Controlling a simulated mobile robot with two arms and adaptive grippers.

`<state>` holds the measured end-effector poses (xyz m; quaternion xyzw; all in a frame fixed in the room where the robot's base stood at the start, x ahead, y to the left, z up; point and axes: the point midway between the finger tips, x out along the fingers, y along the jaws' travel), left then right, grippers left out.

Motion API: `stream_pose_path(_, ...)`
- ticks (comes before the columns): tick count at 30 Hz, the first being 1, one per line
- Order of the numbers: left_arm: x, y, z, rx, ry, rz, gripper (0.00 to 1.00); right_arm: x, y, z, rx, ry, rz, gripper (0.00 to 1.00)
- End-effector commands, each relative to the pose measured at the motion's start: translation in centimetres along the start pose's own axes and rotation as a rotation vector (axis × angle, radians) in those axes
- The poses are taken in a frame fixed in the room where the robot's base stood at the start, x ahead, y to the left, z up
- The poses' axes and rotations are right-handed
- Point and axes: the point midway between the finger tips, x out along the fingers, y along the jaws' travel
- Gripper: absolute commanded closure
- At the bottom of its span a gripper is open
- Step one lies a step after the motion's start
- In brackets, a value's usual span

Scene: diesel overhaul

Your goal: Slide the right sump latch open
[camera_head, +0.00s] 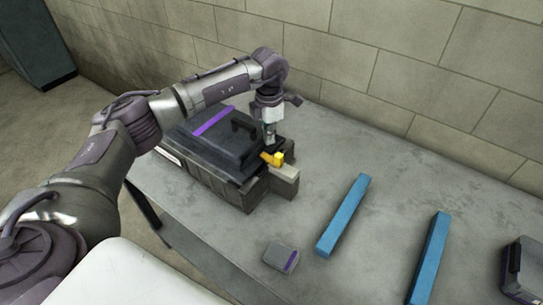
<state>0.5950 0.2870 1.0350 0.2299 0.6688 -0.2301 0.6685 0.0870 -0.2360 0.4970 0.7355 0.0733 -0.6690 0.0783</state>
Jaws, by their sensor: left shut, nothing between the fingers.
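A dark grey sump box (215,165) with a lid, a black handle and a purple stripe sits on the left part of the table. A small yellow latch (276,160) shows at its right end, above a light grey block (285,178). My left gripper (268,143) points down just above and behind the yellow latch. Its fingers are shut with nothing between them. I cannot tell whether the fingertips touch the latch. My arm hides part of the box's far left side. My right gripper is not in view.
Two blue bars (343,215) and (429,258) lie on the grey table (380,190). A small grey block with a purple stripe (281,257) lies near the front edge. A dark box (523,270) stands at the far right. A block wall (410,70) runs behind.

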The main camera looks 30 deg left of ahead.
Motion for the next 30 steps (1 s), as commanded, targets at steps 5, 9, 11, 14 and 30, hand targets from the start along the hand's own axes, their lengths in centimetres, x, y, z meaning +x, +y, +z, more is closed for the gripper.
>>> stream_pose_path(5,0.0,0.0,0.0,0.0,0.0,0.0,1.0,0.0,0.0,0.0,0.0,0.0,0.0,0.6)
stream_pose_path(9,0.0,0.0,0.0,0.0,0.0,0.0,1.0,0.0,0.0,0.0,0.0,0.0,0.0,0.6)
stream_pose_path(11,0.1,0.0,0.0,0.0,0.0,0.0,1.0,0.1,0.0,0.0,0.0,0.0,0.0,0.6)
stream_pose_path(14,0.3,0.0,0.0,0.0,0.0,0.0,1.0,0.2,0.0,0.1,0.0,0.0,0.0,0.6)
stream_pose_path(30,1.9,0.0,0.0,0.0,0.001,0.0,1.0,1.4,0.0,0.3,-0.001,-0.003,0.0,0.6)
